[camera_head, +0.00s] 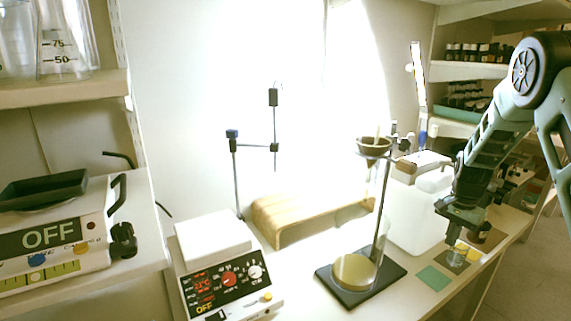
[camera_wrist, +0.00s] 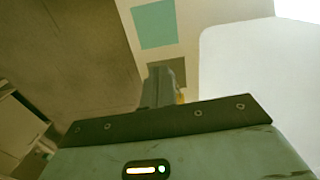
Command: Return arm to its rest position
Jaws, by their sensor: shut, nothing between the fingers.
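My arm reaches in from the right side of the head view and hangs down over the bench. My gripper (camera_head: 452,240) points down above the front right part of the bench, close to a small bottle with yellow (camera_head: 458,255) on a dark square mat. In the wrist view my gripper (camera_wrist: 166,68) shows as one grey block with its fingers together, and I see nothing held. A sliver of yellow (camera_wrist: 181,97) shows beside the fingers, mostly hidden by them.
A teal square (camera_head: 434,278) lies on the bench, left of the gripper. A white bin (camera_head: 415,220) stands behind it. A ring stand (camera_head: 380,225) with a bowl and dark base (camera_head: 330,280) is further left. Shelves of dark bottles (camera_head: 478,52) are behind the arm. The floor at right is clear.

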